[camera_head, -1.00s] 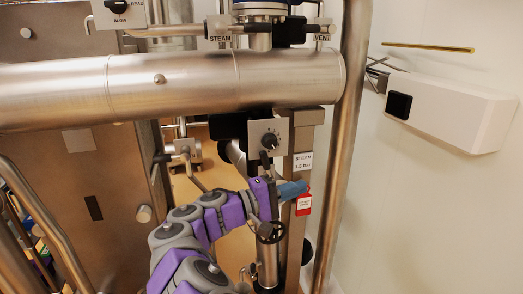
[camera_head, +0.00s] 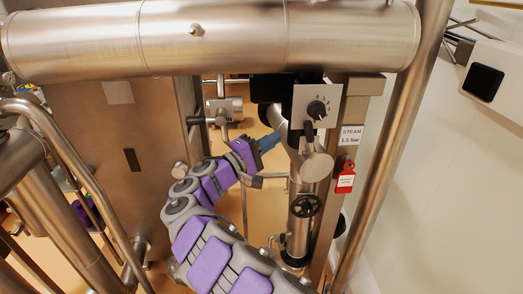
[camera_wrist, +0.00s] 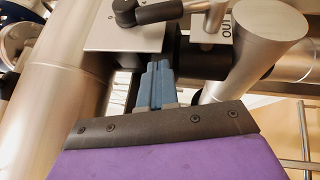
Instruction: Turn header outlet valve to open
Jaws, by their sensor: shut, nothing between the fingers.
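My gripper (camera_head: 270,141) is shut and empty, its blue fingers left of the dial panel and pipe in the head view. In the wrist view, the blue fingers (camera_wrist: 158,85) point up towards a grey metal plate (camera_wrist: 125,32) with a black lever (camera_wrist: 150,12). No label in the head view names the header outlet valve. I cannot tell whether the fingers touch anything.
A large horizontal pipe (camera_head: 200,38) crosses above. A "STEAM 1.5 bar" sign (camera_head: 350,135) and a red tag (camera_head: 345,180) hang at the right. A slanting steel pipe (camera_head: 395,150) bounds the right side.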

